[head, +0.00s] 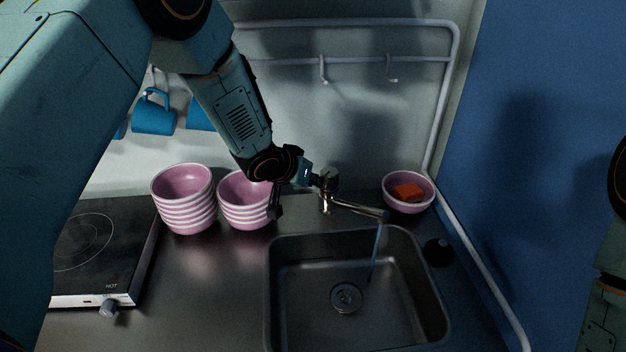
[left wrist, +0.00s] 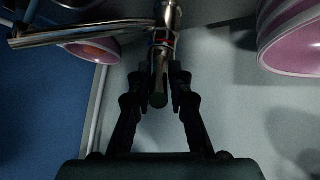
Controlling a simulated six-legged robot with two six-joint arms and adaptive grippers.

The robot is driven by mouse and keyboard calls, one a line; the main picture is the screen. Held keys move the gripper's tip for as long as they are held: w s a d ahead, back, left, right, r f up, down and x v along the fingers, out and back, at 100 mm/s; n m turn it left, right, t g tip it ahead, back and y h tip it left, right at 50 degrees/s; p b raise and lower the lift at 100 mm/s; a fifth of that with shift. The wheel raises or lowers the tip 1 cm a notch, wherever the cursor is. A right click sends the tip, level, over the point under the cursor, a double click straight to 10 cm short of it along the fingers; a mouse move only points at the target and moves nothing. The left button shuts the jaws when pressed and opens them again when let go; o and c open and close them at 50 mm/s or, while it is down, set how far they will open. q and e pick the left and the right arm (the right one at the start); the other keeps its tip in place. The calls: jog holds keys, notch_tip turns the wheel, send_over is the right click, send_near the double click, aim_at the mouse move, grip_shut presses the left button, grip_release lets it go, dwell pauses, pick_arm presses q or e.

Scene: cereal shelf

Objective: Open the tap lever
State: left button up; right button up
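The metal tap (head: 355,208) stands behind the sink, its spout pointing right over the basin. A thin bluish stream of water (head: 376,252) falls from the spout. In the left wrist view the tap's spout (left wrist: 85,34) runs to the left and the tap lever (left wrist: 158,92) points toward the camera. My left gripper (left wrist: 158,78) is open, with one dark finger on each side of the lever and narrow gaps visible. In the head view my left gripper (head: 313,181) is at the tap's top and partly hides the lever. My right gripper is out of the head view.
The sink (head: 290,300) lies in front of the tap. Two stacks of pink bowls (head: 185,205) (head: 243,205) stand left of it. A pink bowl (head: 425,203) with an orange-red sponge (head: 408,191) is at right. A hot plate (head: 85,245) lies left, below blue mugs (head: 152,117).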

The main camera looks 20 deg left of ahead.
pick_arm(q)
jog(key=o, duration=0.4)
jog(key=shift+w+d+f, duration=0.1)
jog(key=shift+w, duration=0.1)
jog(key=shift+v, duration=0.8)
jog(key=v, duration=1)
jog(key=shift+s, duration=0.25)
jog(key=shift+s+r, duration=0.1)
jog(key=shift+r, duration=0.15)
jog(key=shift+f, duration=0.1)
